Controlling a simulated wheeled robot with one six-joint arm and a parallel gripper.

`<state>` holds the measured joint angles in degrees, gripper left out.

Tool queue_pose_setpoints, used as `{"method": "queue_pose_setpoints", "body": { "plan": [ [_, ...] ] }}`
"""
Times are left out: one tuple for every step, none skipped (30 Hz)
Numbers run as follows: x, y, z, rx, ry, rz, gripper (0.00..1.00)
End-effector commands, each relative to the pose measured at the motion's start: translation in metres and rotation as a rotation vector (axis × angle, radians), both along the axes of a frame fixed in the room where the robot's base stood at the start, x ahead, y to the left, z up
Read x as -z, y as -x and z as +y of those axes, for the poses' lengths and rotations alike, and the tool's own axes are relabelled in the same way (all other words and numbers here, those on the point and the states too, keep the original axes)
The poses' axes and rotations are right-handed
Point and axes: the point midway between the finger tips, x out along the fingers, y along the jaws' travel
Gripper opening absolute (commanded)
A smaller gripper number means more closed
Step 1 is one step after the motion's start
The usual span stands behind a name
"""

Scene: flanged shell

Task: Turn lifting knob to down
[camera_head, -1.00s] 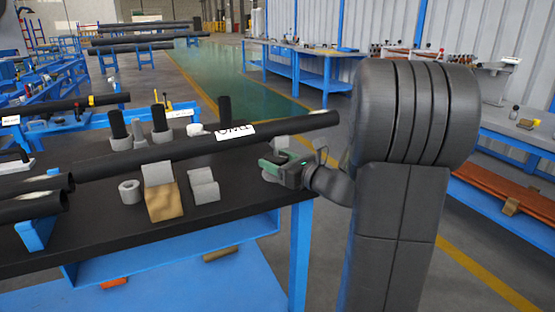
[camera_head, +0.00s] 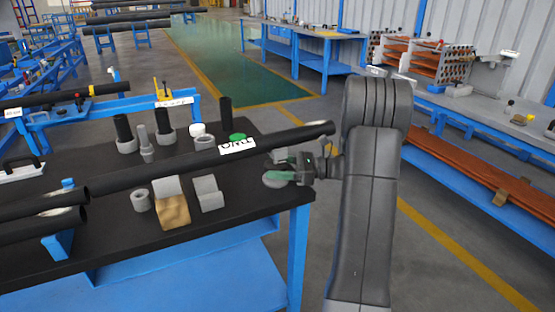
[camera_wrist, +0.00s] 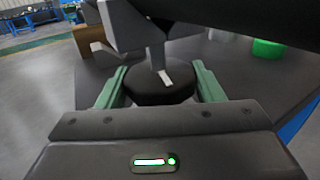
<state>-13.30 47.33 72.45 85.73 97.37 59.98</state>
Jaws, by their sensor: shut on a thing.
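The lifting knob (camera_wrist: 150,92) is a dark round disc with a white mark on top, under a grey post in the wrist view. In the head view the knob (camera_head: 273,180) sits near the right end of the black bench, below the long black pipe. My gripper (camera_wrist: 160,88) has its green fingers on either side of the knob, shut on it. In the head view my gripper (camera_head: 285,177) reaches in from the right; its fingers hide part of the knob. I cannot read which way the knob is set.
The long black pipe (camera_head: 190,170) with a white label crosses just above and behind my gripper. Grey blocks (camera_head: 207,192) and a tan piece (camera_head: 173,211) stand to the left. The aisle floor at right is open.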

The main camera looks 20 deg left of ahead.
Motion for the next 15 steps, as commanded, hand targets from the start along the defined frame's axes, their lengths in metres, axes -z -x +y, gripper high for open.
{"method": "queue_pose_setpoints", "body": {
  "plan": [
    [-0.0026,-0.0004,0.0004,-0.017,-0.001,0.001,0.38],
    [-0.0021,-0.0003,0.0003,-0.026,-0.001,0.001,0.38],
    [-0.0014,-0.0003,0.0002,-0.035,0.001,0.002,0.38],
    [-0.0012,-0.0003,0.0002,-0.042,0.0,0.001,0.38],
    [-0.0011,-0.0004,0.0001,-0.048,0.0,0.001,0.38],
    [-0.001,-0.0004,0.0001,-0.053,0.0,0.0,0.38],
    [-0.0009,-0.0004,0.0001,-0.057,0.0,0.0,0.38],
    [-0.0007,-0.0004,0.0001,-0.059,0.0,0.0,0.38],
    [-0.0005,-0.0004,0.0001,-0.062,0.0,0.0,0.38],
    [-0.0004,-0.0004,0.0001,-0.063,0.0,0.0,0.38],
    [-0.0003,-0.0004,0.0001,-0.063,0.0,0.0,0.38],
    [-0.0001,-0.0004,0.0001,-0.064,0.0,-0.001,0.38],
    [0.0,-0.0004,0.0001,-0.064,0.0,-0.001,0.38],
    [0.0,-0.0004,0.0001,-0.064,0.0,-0.001,0.38],
    [0.0,-0.0004,0.0001,-0.064,-0.001,-0.001,0.38]
  ]
}}
